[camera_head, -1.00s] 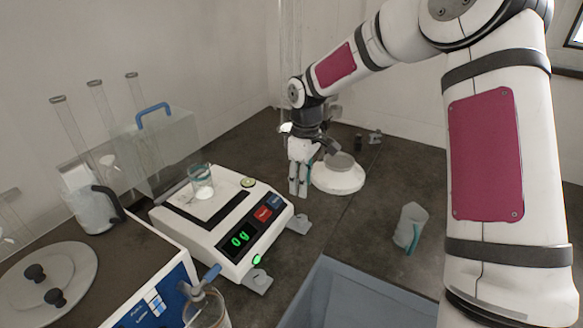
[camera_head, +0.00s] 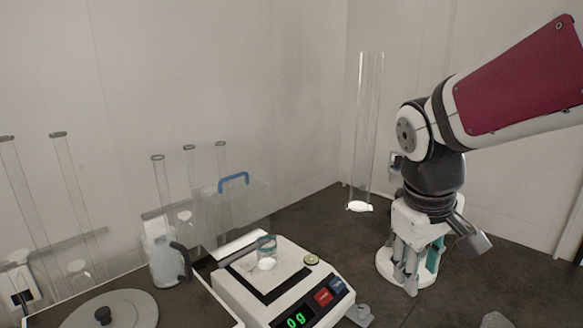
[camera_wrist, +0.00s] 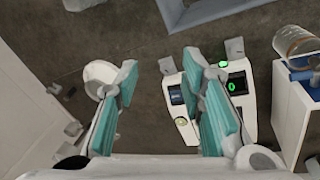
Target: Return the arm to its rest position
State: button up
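My gripper (camera_head: 410,280) hangs down over the dark bench, right of the balance in the head view. In the wrist view its two teal-padded fingers (camera_wrist: 160,65) stand apart with nothing between them, so it is open and empty. My arm reaches in from the right with its forearm raised. The gripper partly covers a white round base (camera_head: 385,262) behind it in the head view.
A jug (camera_head: 165,262) and glass tubes (camera_head: 72,185) stand left. A tall clear cylinder (camera_head: 367,130) stands close left of my arm. Walls close off the back.

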jog(key=s+r+m+t+y, duration=0.1)
jog(key=s+m, duration=0.3)
jog(key=s, duration=1)
jog(key=shift+s+a+r+t+y, duration=0.15)
jog(key=shift+s+a+t+y, duration=0.25)
jog(key=shift+t, duration=0.4)
